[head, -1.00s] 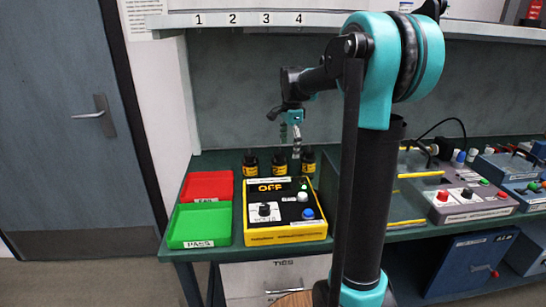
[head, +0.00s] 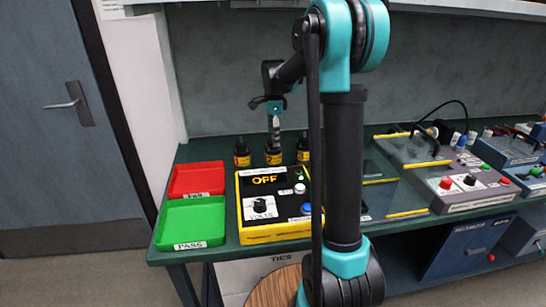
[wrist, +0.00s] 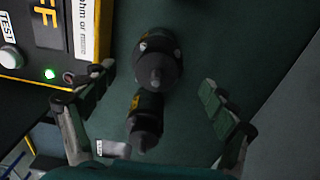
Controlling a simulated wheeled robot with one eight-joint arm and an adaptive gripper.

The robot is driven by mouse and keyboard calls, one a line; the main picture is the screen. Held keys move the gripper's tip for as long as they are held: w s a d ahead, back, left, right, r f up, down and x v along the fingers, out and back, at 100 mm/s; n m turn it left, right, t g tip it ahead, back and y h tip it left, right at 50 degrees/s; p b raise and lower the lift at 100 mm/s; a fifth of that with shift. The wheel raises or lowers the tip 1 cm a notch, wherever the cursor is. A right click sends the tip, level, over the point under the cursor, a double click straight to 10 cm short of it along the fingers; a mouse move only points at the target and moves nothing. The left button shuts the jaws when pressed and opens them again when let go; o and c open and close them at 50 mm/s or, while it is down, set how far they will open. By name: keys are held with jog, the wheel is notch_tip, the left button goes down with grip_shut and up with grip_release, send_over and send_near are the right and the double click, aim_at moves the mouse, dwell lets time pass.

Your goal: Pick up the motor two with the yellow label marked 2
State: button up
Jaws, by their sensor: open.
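Three black motors with yellow labels stand in a row behind the yellow tester in the head view: a left motor (head: 242,153), a middle motor (head: 273,156) and a right motor (head: 303,150). The numbers on the labels are too small to read. My gripper (head: 274,124) points down just above the middle motor. In the wrist view my gripper (wrist: 158,78) has its fingers wide apart. An upper motor (wrist: 158,62) and a lower motor (wrist: 146,124) show between them, apart from both fingers. I cannot tell from this view which is motor two.
The yellow and black tester (head: 275,205), reading OFF, stands in front of the motors. A red tray (head: 196,180) and a green PASS tray (head: 190,222) lie to its left. A grey control box (head: 465,190) is at the right. The wall is close behind the motors.

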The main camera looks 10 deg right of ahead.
aim_at(273, 154)
jog(key=shift+s+a+f, duration=0.1)
jog(key=shift+f, duration=2.05)
jog(key=shift+s+f, duration=0.1)
jog(key=shift+f, duration=2)
jog(key=c, duration=1.9)
jog(key=shift+c, duration=0.4)
jog(key=shift+r, duration=0.15)
